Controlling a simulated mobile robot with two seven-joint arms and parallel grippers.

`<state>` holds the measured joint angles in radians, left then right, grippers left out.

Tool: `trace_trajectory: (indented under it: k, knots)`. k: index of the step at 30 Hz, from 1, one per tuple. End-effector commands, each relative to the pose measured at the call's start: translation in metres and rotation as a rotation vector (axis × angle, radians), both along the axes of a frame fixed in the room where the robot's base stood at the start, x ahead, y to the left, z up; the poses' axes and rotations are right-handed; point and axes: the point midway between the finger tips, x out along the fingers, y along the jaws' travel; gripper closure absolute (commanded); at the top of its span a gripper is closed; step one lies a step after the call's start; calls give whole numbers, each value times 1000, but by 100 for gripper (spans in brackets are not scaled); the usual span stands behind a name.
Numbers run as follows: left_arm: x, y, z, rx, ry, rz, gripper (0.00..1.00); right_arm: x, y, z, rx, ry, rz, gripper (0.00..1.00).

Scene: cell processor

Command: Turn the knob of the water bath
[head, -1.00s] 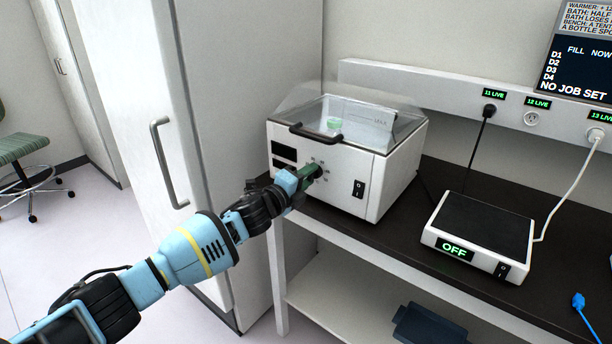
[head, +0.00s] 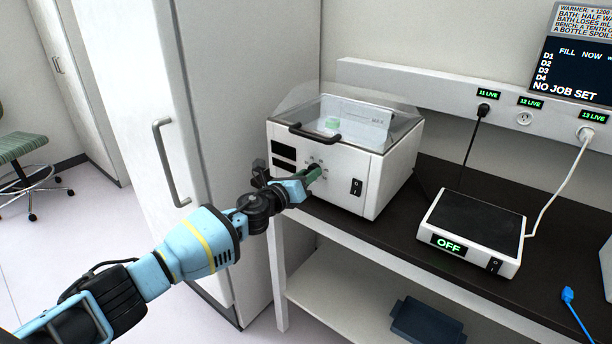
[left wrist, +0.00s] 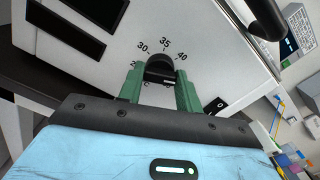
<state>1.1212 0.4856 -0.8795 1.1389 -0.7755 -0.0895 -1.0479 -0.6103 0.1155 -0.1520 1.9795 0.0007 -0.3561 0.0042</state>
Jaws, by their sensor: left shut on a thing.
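The water bath (head: 335,188) is a white box with a clear lid on the dark bench, with a green-capped item inside. Its black knob (left wrist: 160,68) sits on the front panel, with a printed scale around it showing 30, 35 and 40. My left gripper (head: 311,174) is at the front panel. In the left wrist view its green fingers (left wrist: 158,88) are shut on the knob, one on each side. The knob's pointer is hard to make out. The gripper hides the lower part of the scale. My right gripper is not in view.
A black rocker switch (head: 357,187) is right of the knob. A black handle (head: 300,131) is on the lid front. A white warmer reading OFF (head: 449,243) stands to the right. A tall white cabinet (head: 245,120) stands left. A blue tray (head: 428,322) lies on the lower shelf.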

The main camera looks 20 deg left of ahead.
Motion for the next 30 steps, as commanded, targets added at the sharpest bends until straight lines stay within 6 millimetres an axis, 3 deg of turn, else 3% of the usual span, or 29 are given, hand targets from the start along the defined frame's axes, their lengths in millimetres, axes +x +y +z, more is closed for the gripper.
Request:
trace_trajectory:
  k: [9,26,27,30]
  knots:
    - [0,-1,0,125,-45,-1,88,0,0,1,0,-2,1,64]
    - [0,-1,-1,152,-55,-1,88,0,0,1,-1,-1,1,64]
    - [0,-1,-1,152,-55,-1,63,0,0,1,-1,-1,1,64]
    - [0,-1,-1,152,-54,-1,50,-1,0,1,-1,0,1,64]
